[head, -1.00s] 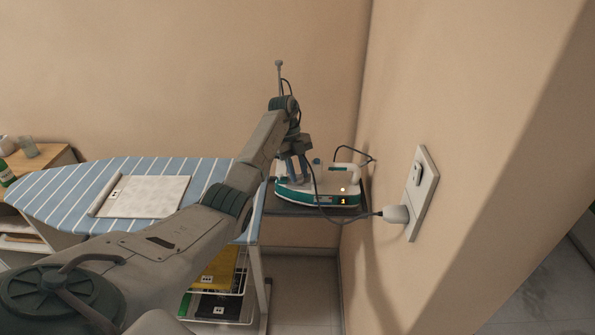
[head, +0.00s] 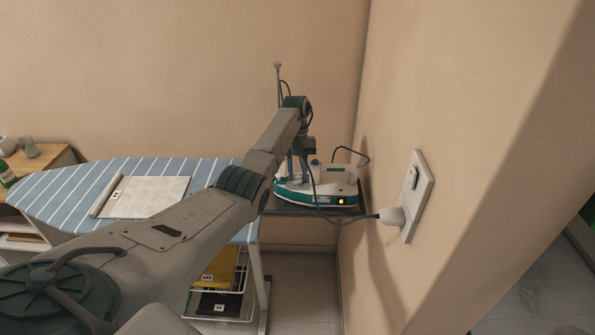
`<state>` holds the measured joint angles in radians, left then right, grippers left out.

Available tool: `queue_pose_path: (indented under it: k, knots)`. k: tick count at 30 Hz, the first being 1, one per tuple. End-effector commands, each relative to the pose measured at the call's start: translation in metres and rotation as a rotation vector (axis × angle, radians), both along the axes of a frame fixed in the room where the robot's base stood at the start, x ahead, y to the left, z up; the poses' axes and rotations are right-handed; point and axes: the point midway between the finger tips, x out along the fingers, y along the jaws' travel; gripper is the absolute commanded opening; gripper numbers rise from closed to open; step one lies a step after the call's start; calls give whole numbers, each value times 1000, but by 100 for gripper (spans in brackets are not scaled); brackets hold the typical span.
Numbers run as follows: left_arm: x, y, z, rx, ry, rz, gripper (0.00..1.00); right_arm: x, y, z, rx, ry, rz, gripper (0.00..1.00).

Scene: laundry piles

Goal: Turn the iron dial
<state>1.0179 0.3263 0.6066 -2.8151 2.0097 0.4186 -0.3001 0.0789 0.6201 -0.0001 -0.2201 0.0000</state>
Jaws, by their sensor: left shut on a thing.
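The white and teal iron (head: 322,199) rests on a dark ledge beside the ironing board, close to the wall corner. A small orange light (head: 341,201) glows on its side. My left gripper (head: 299,174) reaches down onto the left part of the iron's top and is shut there on the dial. The dial is hidden by the fingers and too small to make out. A small blue knob (head: 315,162) shows on the iron just right of the gripper. My right gripper is not in view.
The striped ironing board (head: 60,190) carries a folded pale cloth (head: 146,197). A wire rack (head: 220,285) with folded cloths stands below. The wall is close on the right.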

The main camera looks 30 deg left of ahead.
Motion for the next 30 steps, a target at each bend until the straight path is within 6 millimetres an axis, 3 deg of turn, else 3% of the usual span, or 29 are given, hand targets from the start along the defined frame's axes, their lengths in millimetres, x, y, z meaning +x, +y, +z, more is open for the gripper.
queue_pose_path:
  k: [10,11,14,24,30]
  knots:
    - [0,0,0,0,0,-2,5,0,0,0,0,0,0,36]
    - [0,0,0,0,0,-2,31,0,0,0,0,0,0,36]
    - [0,0,0,0,0,-2,49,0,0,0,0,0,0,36]
    - [0,0,0,-1,-1,10,49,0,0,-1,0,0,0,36]
    - [0,1,-2,0,-1,129,49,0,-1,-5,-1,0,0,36]
